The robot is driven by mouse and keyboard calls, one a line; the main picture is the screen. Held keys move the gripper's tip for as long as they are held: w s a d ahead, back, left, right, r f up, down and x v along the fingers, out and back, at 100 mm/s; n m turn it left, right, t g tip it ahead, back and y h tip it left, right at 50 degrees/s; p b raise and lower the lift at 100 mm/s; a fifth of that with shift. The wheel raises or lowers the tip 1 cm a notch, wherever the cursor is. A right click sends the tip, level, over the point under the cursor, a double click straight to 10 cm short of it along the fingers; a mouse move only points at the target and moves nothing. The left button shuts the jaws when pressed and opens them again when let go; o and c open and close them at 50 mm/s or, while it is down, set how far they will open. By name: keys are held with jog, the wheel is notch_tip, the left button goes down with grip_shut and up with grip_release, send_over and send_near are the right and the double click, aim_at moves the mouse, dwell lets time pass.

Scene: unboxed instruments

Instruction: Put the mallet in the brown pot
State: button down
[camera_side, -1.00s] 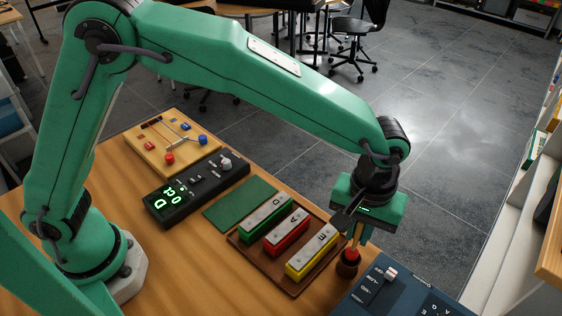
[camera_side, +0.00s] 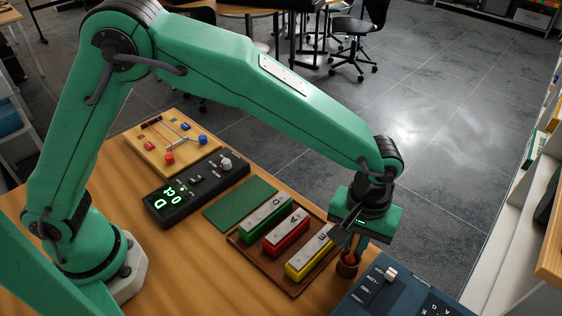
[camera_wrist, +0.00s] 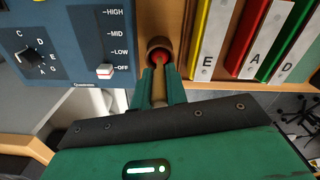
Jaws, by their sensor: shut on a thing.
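The mallet has a wooden stick and a red head (camera_side: 350,258). My gripper (camera_side: 355,238) is shut on the stick and holds it nearly upright, head down. The small brown pot (camera_side: 346,271) stands on the table just below my gripper, and the red head sits within its mouth. In the wrist view the red head (camera_wrist: 162,58) shows inside the rim of the pot (camera_wrist: 157,43), with the stick between my gripper's fingers (camera_wrist: 159,77). The pot's bottom is hidden.
A brown tray (camera_side: 243,243) with green, red and yellow chime bars lies left of the pot. A blue panel (camera_side: 372,297) with switches lies close on the right. A green mat (camera_side: 240,203), a black display box (camera_side: 180,203) and a wooden board (camera_side: 150,152) lie farther left.

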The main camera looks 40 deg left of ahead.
jog(key=shift+f, duration=0.45)
jog(key=c, duration=1.3)
grip_release()
jog(key=shift+r, duration=0.1)
jog(key=shift+r, duration=3.75)
jog(key=shift+a+r, duration=0.1)
